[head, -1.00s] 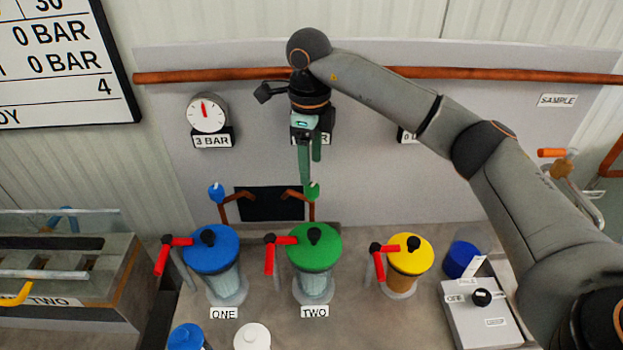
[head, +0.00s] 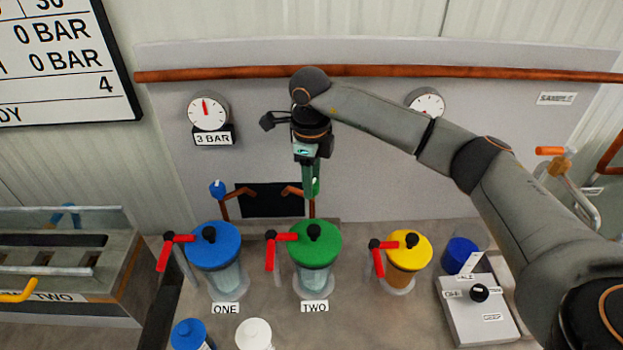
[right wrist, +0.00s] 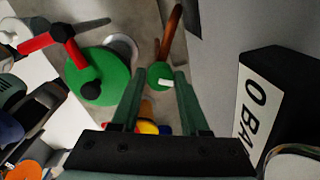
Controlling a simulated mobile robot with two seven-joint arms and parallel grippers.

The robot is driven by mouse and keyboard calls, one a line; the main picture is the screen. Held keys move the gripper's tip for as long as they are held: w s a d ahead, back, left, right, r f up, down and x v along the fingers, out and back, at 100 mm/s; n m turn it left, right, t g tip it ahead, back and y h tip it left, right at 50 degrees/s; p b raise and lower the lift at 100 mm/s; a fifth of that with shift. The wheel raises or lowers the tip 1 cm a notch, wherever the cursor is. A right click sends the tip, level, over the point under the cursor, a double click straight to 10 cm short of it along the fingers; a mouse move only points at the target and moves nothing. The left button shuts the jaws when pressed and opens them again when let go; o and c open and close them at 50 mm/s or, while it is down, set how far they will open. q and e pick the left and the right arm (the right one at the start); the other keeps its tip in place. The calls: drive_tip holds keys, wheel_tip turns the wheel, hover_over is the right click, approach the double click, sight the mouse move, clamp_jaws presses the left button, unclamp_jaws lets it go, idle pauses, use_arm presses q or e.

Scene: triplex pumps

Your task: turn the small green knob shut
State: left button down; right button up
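The small green knob (head: 316,187) sits on a copper pipe at the back panel, behind the green-lidded pump. In the head view my right gripper's fingers partly cover it. In the right wrist view the knob (right wrist: 158,76) shows with a white mark on its face, at the fingertips. My right gripper (head: 310,192) points down, and it also shows in the right wrist view (right wrist: 157,78) with its two green fingers apart, one on each side of the knob. I cannot tell whether either finger touches it. My left gripper is not in view.
The green-lidded pump (head: 315,243) with a red handle stands in front. A blue-lidded pump (head: 215,245) and small blue knob (head: 217,189) are to the left, a yellow-lidded pump (head: 408,250) to the right. A copper pipe (head: 220,74) runs along the panel above.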

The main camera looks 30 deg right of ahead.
clamp_jaws()
drive_tip(key=shift+n, duration=0.3)
drive_tip(key=shift+n+b, duration=0.7)
drive_tip(key=shift+n, duration=0.2)
drive_tip(key=shift+n+b, duration=0.55)
drive_tip(key=shift+n, duration=1.15)
drive_tip(key=o, duration=0.5)
unclamp_jaws()
wheel_tip(320, 180, up, 13)
drive_tip(key=b, duration=0.1)
drive_tip(key=shift+s+f, duration=0.2)
drive_tip(key=shift+s, duration=0.1)
